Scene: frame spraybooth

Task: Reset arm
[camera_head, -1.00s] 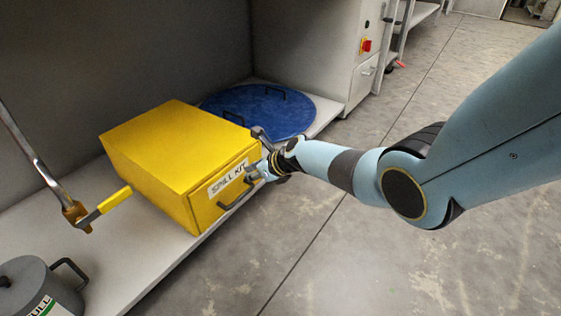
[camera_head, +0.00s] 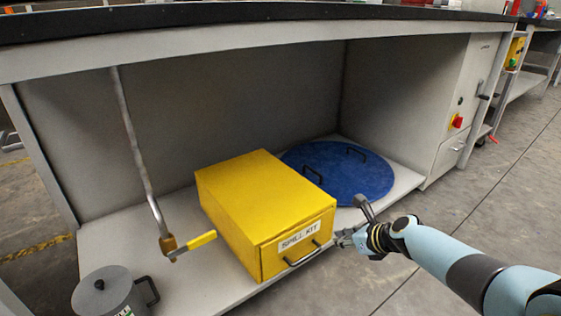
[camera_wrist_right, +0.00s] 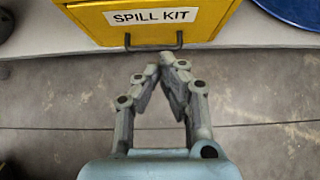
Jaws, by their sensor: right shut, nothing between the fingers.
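My right gripper (camera_head: 352,222) is at the right front of the yellow spill kit box (camera_head: 262,198) in the head view. In the right wrist view my right gripper (camera_wrist_right: 161,72) has its fingertips together with nothing between them. The spill kit's dark handle (camera_wrist_right: 153,44) lies just beyond the fingertips in that view. The handle (camera_head: 303,254) also shows on the front of the closed box in the head view. I cannot tell whether the fingertips touch the box. My left gripper is not in view.
The box stands on a low grey shelf (camera_head: 205,278) under a dark worktop (camera_head: 230,17). A blue round lid with handles (camera_head: 345,180) lies behind it. The floor at right is clear.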

